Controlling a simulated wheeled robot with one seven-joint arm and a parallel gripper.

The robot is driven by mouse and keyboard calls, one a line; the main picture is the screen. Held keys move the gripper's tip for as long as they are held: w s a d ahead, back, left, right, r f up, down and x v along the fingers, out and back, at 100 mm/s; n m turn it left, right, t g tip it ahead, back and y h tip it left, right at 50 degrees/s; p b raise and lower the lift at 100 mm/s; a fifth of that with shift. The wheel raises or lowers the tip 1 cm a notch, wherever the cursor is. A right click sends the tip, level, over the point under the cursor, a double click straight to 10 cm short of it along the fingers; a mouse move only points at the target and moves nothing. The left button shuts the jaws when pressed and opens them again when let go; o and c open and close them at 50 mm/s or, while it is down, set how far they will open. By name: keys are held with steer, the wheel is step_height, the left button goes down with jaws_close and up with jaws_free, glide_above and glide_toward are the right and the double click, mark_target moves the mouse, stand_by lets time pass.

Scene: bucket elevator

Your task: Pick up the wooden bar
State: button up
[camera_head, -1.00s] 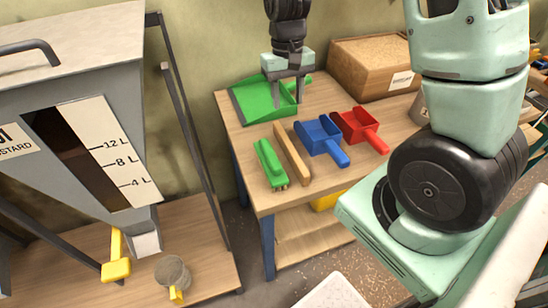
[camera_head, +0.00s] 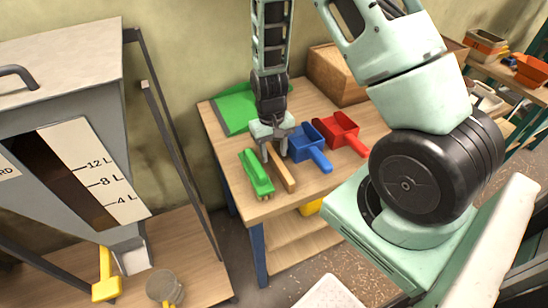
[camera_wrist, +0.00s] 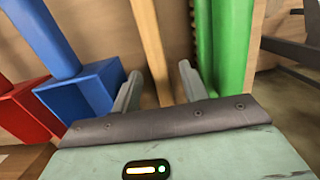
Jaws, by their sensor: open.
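The wooden bar (camera_head: 285,177) is a long, thin, light brown stick lying on the wooden table, between a green brush and a blue scoop. My gripper (camera_head: 274,156) points down over the bar's far end and is open. In the wrist view the bar (camera_wrist: 151,45) runs between the two fingers (camera_wrist: 158,88), with space on both sides. It shows no clear contact with the fingers. The bar's far end is hidden behind my gripper in the head view.
The green brush (camera_head: 257,174) lies close on the left. The blue scoop (camera_head: 309,146) is close on the right, with a red scoop (camera_head: 341,132) beyond. A hopper (camera_head: 60,110) stands left.

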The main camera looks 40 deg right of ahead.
steer(key=shift+s+f, duration=0.1)
steer(key=shift+f, duration=0.95)
jaws_close()
steer(key=shift+r, duration=0.15)
